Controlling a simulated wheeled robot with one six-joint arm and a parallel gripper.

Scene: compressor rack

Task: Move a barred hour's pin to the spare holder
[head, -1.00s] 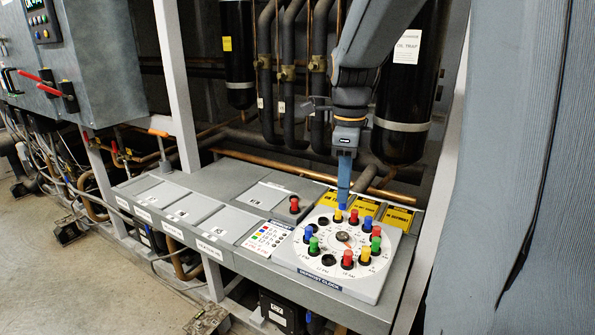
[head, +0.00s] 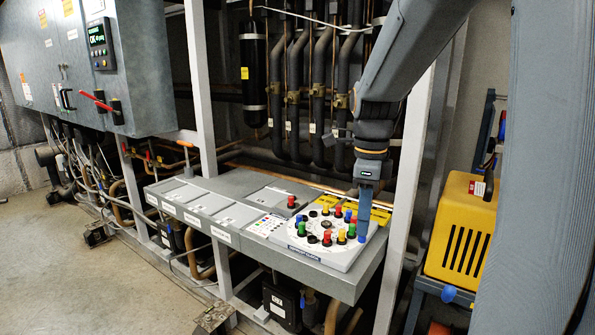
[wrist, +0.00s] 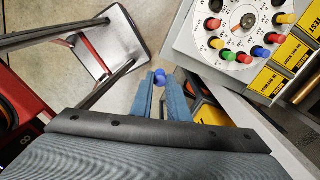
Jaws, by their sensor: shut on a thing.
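My gripper (head: 363,222) is shut on a blue pin (wrist: 159,76), which shows between its fingertips in the wrist view. In the head view it hangs at the right edge of the white defrost clock board (head: 342,262). The wrist view shows floor behind the pin and the clock board (wrist: 200,45) apart at upper right. Red, green, yellow and blue pins stand around the dial, including a green pin (head: 341,237) and a yellow pin (head: 351,230). Some holes are empty. A lone red pin (head: 291,202) stands on the grey panel behind the clock. I cannot tell which holder is the spare.
A legend card (head: 266,226) with coloured dots lies left of the clock. Yellow labels (head: 380,215) lie behind it. A white rack post (head: 412,130) stands close right of my gripper. A yellow machine (head: 462,230) stands further right. Grey lids (head: 205,205) line the bench's left part.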

